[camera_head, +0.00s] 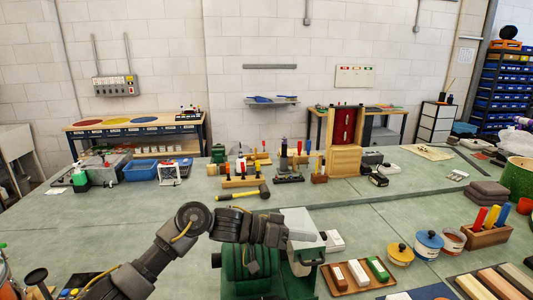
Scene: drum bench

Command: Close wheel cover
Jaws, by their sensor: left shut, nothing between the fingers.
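A green machine with a rounded drum-like body (260,284) stands at the bottom middle of the head view. A pale grey panel (306,220), possibly the wheel cover, shows at its upper right; I cannot tell how far open it stands. My left arm comes in from the lower left and crosses over the machine. My left gripper (302,237) is shut and empty, in front of the pale panel. I cannot tell whether it touches the panel. The arm hides part of the machine's top. My right gripper is not in view.
A wooden tray with several blocks (335,289) lies right of the machine. Yellow-lidded and blue-lidded pots (429,243) stand further right. A hammer (243,194) and tool racks lie behind. The green bench top (150,225) is fairly clear at left.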

